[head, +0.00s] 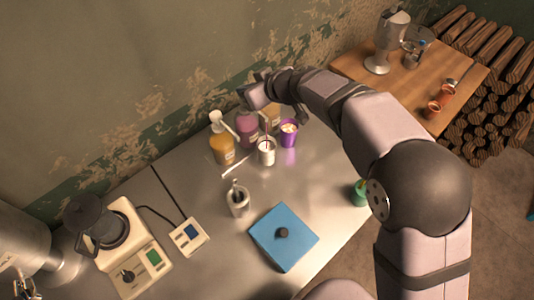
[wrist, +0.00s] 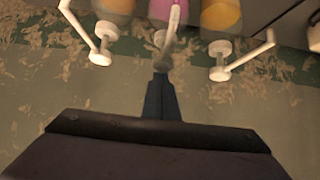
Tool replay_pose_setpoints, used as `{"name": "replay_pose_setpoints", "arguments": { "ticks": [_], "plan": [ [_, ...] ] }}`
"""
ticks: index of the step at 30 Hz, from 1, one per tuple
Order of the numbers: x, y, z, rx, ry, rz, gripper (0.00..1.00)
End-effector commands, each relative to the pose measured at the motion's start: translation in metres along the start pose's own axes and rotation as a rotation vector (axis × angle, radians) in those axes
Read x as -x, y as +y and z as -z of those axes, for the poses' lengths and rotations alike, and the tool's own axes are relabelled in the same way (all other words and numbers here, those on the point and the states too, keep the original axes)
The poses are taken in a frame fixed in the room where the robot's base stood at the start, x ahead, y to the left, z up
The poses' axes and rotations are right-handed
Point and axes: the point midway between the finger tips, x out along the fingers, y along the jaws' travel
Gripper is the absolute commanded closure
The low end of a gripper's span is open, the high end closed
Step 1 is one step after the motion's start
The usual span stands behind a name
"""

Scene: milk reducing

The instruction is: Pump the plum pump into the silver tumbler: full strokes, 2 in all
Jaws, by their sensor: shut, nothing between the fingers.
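The plum pump (head: 247,130) stands in the back row on the table, between two yellow-orange pumps. In the wrist view its plum body (wrist: 166,10) is at the top edge, with its pale pump head and spout below. My gripper (head: 250,104) is above the plum pump in the head view. In the wrist view the closed fingers (wrist: 160,72) are empty, with their tips at the plum pump's head; whether they touch it is unclear. A pale cup, apparently the silver tumbler (head: 266,154), stands in front of the plum pump with a dark red stick showing at it. Its contents are unclear.
The yellow-orange pumps (head: 221,146) and (head: 271,115) flank the plum one closely. A purple cup (head: 289,134) stands right of the tumbler.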

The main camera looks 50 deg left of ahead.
Motion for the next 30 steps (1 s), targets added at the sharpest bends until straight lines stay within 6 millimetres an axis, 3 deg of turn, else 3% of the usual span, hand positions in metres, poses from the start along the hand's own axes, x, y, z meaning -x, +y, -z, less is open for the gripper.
{"name": "replay_pose_setpoints", "arguments": {
  "ticks": [20,30],
  "plan": [
    [-0.012,-0.001,-0.017,-0.001,-0.006,0.002,1.00],
    [-0.010,-0.001,-0.016,-0.001,-0.009,0.004,1.00]
  ]
}}
